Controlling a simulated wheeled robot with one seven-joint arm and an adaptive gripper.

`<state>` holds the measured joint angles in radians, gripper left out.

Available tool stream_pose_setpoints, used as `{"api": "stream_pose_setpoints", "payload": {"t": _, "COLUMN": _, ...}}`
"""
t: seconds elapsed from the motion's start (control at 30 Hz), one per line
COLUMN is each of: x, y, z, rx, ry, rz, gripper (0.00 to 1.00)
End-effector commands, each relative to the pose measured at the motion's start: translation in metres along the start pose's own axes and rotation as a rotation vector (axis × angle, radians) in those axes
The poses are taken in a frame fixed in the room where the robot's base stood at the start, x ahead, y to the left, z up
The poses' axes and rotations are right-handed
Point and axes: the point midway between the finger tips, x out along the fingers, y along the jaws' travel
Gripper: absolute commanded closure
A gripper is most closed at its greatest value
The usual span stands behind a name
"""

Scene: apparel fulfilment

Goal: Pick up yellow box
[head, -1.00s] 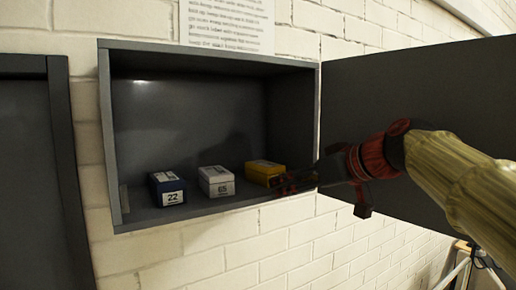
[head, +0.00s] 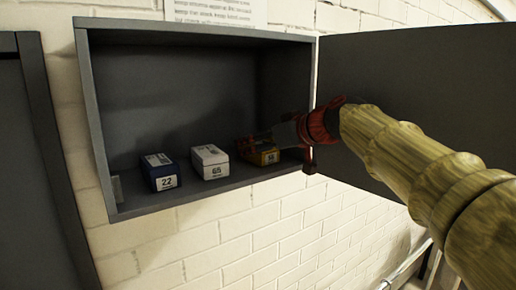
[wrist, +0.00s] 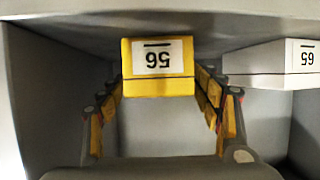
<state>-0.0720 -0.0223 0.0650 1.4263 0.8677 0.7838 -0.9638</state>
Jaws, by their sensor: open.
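The yellow box (head: 265,157) sits on the cabinet floor at the right end of the row. In the wrist view the yellow box (wrist: 158,87) shows a white label reading 56, upside down. My gripper (head: 256,143) reaches into the cabinet from the right, over the box. In the wrist view my open gripper (wrist: 160,72) has one finger on each side of the box. Small gaps seem to show beside the box, and I cannot tell whether either finger touches it.
A white box (head: 210,162) marked 65 stands left of the yellow one, close to a finger. A blue box (head: 160,172) marked 22 is further left. The grey cabinet (head: 92,110) has its door (head: 430,95) open on the right, behind my arm.

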Motion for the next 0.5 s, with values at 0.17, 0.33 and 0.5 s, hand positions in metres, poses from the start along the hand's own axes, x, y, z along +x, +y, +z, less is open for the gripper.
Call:
{"api": "stream_pose_setpoints", "payload": {"t": 0.17, "x": 0.0004, "y": 0.0002, "z": 0.0007, "rx": 0.0, "ry": 0.0, "rz": 0.0, "gripper": 0.35}}
{"api": "stream_pose_setpoints", "payload": {"t": 0.33, "x": 0.0002, "y": 0.0002, "z": 0.0007, "rx": 0.0, "ry": -0.001, "rz": 0.0, "gripper": 0.44}}
{"api": "stream_pose_setpoints", "payload": {"t": 0.5, "x": 0.0001, "y": 0.0002, "z": 0.0007, "rx": 0.0, "ry": -0.001, "rz": 0.0, "gripper": 0.54}}
